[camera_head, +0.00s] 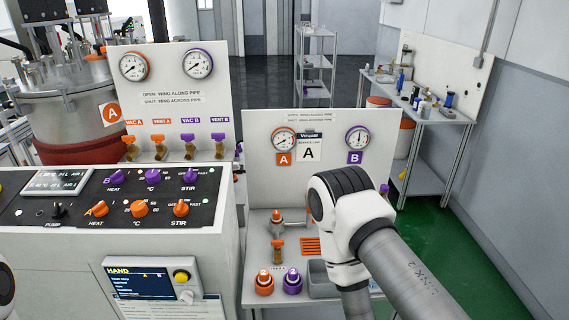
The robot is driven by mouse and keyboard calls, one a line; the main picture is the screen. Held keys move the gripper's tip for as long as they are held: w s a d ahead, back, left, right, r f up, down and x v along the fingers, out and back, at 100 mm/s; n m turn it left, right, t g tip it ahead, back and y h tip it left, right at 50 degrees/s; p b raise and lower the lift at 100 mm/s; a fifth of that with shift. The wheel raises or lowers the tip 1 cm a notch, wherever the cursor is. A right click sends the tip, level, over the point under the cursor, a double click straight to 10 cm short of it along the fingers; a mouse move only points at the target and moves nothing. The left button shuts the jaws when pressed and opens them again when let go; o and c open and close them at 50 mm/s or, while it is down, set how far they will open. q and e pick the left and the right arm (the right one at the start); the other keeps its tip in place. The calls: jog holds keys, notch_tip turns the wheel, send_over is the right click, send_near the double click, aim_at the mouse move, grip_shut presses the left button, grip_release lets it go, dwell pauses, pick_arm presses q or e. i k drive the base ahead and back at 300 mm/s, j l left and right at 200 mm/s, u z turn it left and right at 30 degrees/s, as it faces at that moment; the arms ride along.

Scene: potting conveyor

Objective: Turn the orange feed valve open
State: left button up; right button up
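On the right panel (320,130), below the gauge marked A (283,139), a pipe fitting with an orange cap (277,216) sticks out. Under it is a brass valve with an orange wing (278,245), which I take to be the orange feed valve. The wing looks crosswise, but it is too small to be sure. My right arm (345,215) stands in front of the panel's right part, bends and runs down out of the picture. It hides much of the purple B side. Neither gripper is in view; only a white piece of my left arm shows at the left edge.
Orange and purple capped connectors (264,282) and a grey bin (321,280) sit on the shelf below. The control console (110,200) stands close on the left. Behind it are orange and purple VAC and VENT valves (157,142). Green floor is clear at right.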

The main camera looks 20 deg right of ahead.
aim_at(276, 244)
jog(key=z, duration=0.7)
